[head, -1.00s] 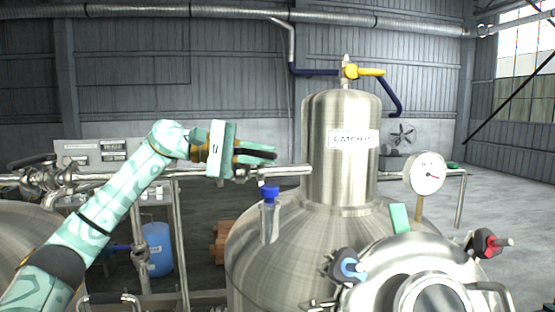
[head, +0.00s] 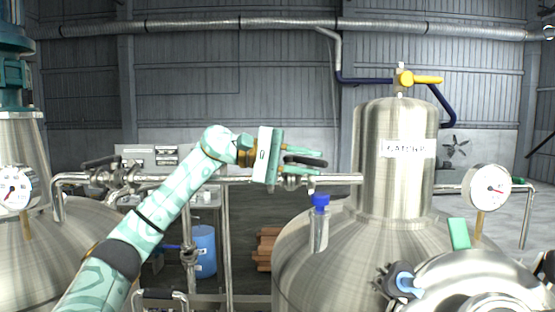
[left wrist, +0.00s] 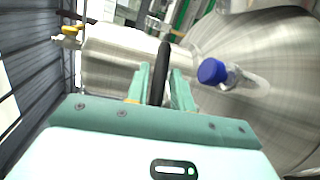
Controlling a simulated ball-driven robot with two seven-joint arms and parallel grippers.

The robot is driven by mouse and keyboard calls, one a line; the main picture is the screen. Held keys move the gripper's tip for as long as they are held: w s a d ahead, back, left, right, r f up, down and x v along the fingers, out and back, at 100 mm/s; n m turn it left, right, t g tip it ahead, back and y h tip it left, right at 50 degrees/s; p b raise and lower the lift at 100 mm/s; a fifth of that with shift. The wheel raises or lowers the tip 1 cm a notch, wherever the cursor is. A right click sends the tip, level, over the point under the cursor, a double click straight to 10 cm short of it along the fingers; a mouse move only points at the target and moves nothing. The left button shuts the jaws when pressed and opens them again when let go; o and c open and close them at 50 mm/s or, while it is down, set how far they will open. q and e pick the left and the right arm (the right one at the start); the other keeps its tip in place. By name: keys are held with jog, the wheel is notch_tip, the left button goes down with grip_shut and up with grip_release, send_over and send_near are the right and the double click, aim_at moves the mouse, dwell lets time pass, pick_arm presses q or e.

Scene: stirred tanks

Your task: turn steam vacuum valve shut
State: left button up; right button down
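A valve (head: 290,181) sits on the horizontal steel pipe beside the catcher tank. A black lever (left wrist: 163,65) stands between my left gripper's teal fingers in the left wrist view. I take it for this valve's handle, but no name tag shows. My left gripper (head: 304,157) reaches in from the left, its fingers pointing right, above the pipe. The fingers lie close on both sides of the lever; whether they press on it is unclear. It also shows in the left wrist view (left wrist: 160,90). My right gripper is not in view.
The catcher tank (head: 395,165) stands right, with a yellow-handled valve (head: 420,80) on top. A blue-capped glass tube (head: 319,228) stands on its shoulder, just below my gripper. Another black-handled valve (head: 103,163) is at left. Gauges (head: 486,187) flank the scene.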

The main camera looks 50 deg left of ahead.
pick_arm(q)
jog(key=b+v, duration=0.1)
jog(key=v, duration=1.4)
jog(key=shift+s, duration=0.2)
jog(key=shift+r, duration=0.1)
